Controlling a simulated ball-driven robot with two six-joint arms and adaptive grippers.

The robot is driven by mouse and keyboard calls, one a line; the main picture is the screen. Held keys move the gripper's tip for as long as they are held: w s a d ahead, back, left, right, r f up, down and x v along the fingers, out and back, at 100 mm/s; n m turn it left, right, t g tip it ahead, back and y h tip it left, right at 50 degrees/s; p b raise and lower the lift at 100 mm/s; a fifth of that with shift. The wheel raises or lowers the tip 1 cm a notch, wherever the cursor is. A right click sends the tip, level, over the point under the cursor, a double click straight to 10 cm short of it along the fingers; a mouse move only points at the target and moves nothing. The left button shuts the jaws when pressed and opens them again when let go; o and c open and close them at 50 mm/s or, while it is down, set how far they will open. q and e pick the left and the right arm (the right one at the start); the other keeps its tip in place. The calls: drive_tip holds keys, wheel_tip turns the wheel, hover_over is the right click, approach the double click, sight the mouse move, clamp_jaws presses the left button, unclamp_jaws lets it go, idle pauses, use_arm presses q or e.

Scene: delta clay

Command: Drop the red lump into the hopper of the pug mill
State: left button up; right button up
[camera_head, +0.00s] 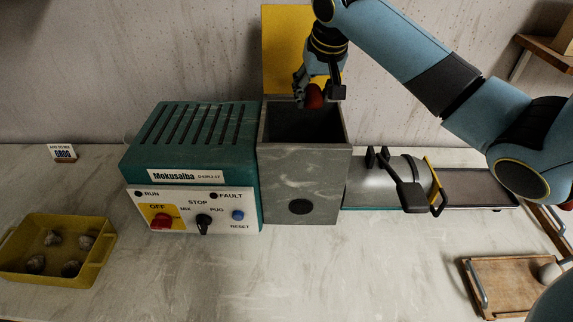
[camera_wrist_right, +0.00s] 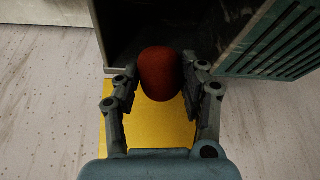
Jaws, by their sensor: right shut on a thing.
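The red lump (camera_head: 314,97) is held between the fingers of my right gripper (camera_head: 320,92), over the open top of the grey hopper (camera_head: 303,165). In the right wrist view the red lump (camera_wrist_right: 160,73) sits between both fingers of the gripper (camera_wrist_right: 162,88), with the dark hopper opening behind it. The lump appears at or just above the rim; its exact height is hard to tell. The pug mill's green motor housing (camera_head: 190,140) joins the hopper on the left, and its silver barrel (camera_head: 385,180) on the right. My left gripper is not in view.
A yellow lid (camera_head: 283,50) stands upright behind the hopper. A yellow tray (camera_head: 60,250) with several grey lumps lies at the left. A wooden board (camera_head: 505,290) lies at the front right. The front middle of the table is clear.

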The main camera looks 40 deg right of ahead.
wheel_tip(320, 180, down, 3)
drive_tip(key=shift+f, duration=0.8)
drive_tip(key=o, duration=1.3)
drive_tip(key=shift+c, duration=0.2)
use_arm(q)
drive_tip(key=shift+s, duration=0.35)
use_arm(e)
drive_tip(key=shift+o, duration=0.4)
drive_tip(key=shift+r, duration=0.15)
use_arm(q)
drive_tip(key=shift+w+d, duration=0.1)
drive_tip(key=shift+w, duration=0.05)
use_arm(e)
approach(312, 108)
drive_tip(key=shift+w+d, duration=0.4)
drive_tip(key=shift+d, duration=0.2)
